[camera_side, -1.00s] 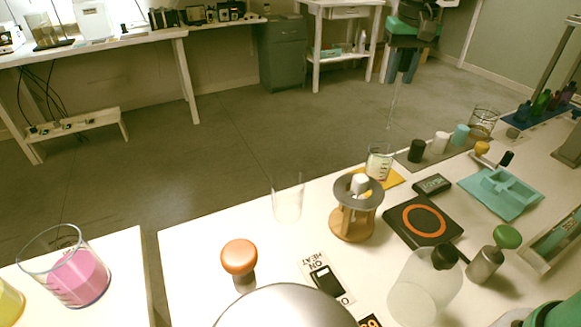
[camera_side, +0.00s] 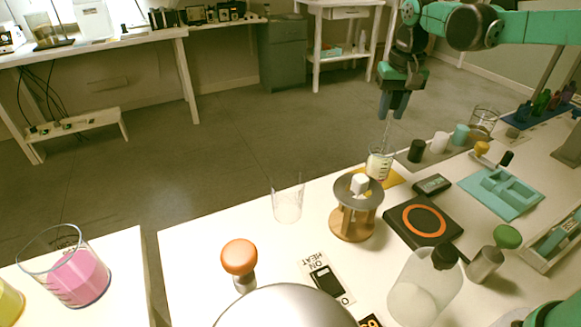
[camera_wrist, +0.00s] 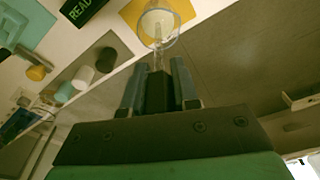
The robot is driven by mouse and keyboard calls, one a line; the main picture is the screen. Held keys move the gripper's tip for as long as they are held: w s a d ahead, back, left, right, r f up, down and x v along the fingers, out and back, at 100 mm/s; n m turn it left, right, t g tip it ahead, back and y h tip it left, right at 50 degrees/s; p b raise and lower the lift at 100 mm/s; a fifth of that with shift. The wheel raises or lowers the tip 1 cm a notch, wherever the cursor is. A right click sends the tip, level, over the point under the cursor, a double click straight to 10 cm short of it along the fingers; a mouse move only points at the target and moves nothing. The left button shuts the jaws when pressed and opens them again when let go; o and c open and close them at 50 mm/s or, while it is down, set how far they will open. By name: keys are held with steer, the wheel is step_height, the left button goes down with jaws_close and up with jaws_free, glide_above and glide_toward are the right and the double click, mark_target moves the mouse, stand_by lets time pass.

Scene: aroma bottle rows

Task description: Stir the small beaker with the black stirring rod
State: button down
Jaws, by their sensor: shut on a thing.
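The small beaker (camera_side: 379,165) holds pale yellowish liquid and stands upright on a yellow mat (camera_side: 397,178). It also shows at the top of the wrist view (camera_wrist: 172,38). My gripper (camera_side: 393,112) is above the beaker, its fingers pointing down. In the wrist view my gripper (camera_wrist: 160,95) is shut on the black handle of the stirring rod (camera_wrist: 157,92). The rod's thin, clear shaft (camera_side: 387,132) runs down, slightly tilted, to the beaker mouth. Its lower end appears inside the beaker; its depth in the liquid is unclear.
Black (camera_side: 416,151), white (camera_side: 440,143) and teal (camera_side: 461,135) cylinders stand right of the beaker. A wooden stand with a grey top (camera_side: 345,190) is close in front. A hotplate (camera_side: 424,222) and an empty glass (camera_side: 288,200) are nearby.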

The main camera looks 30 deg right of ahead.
mark_target(388, 129)
steer(key=shift+f, duration=2.1)
steer(key=shift+d, duration=0.15)
